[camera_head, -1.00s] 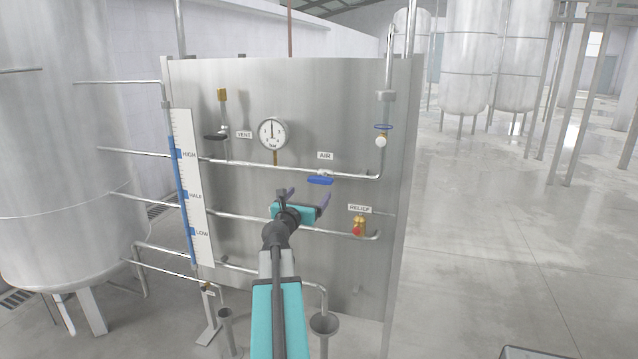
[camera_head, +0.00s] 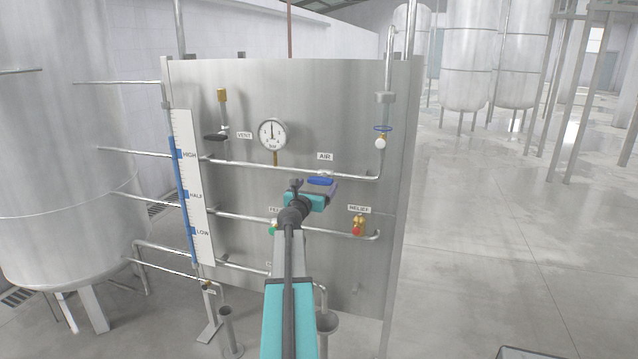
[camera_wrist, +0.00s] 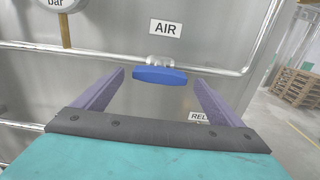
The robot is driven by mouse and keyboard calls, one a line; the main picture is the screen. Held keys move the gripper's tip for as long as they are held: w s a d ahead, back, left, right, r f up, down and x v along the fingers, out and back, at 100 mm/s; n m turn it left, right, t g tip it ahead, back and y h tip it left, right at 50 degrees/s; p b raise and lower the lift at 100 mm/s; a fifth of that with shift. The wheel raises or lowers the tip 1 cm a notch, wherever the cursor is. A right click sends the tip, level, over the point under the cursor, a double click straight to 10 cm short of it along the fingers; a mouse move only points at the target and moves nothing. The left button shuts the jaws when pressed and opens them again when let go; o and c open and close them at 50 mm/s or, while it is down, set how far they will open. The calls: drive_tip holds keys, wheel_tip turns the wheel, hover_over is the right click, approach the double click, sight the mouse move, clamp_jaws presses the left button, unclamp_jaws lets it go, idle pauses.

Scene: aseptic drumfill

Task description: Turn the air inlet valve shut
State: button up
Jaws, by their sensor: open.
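The air inlet valve has a blue lever handle (camera_head: 321,181) on the pipe just below the AIR label (camera_head: 325,156). In the wrist view the blue handle (camera_wrist: 160,75) lies crosswise, roughly in line with the pipe, below the AIR label (camera_wrist: 166,29). My gripper (camera_head: 316,187) is in front of the handle in the head view. In the wrist view my gripper (camera_wrist: 157,82) is open, with one finger to each side of the handle and a gap on both sides. It does not touch the handle as far as I can see.
The level scale (camera_head: 193,190) stands at the panel's left.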

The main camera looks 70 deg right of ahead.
sight(320, 181)
drive_tip(key=shift+w+d, duration=0.1)
drive_tip(key=shift+d, duration=1.2)
drive_tip(key=c, duration=1.1)
drive_tip(key=shift+o, duration=0.2)
